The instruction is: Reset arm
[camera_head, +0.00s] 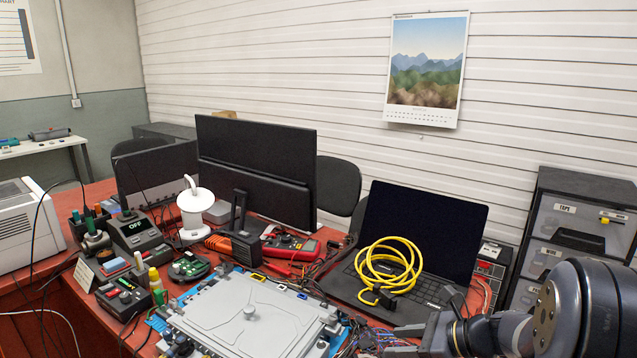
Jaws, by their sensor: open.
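My gripper (428,322) is at the lower right, at the end of my arm, which enters from the right edge. It is open, and I see nothing between its fingers. It is in front of the open black laptop (420,232). A coiled yellow hose (392,262) with a dark end fitting lies on the laptop's keyboard, behind and left of my gripper. A grey metal plate (235,335) with a small knob lies at the front centre, left of my gripper.
The red bench (70,290) is crowded. Dark monitors (262,150), a white spool (195,208), a red multimeter (290,247) and several small electronic devices stand left of the laptop. Loose wires lie near my gripper. A grey drawer cabinet (575,215) stands behind my arm.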

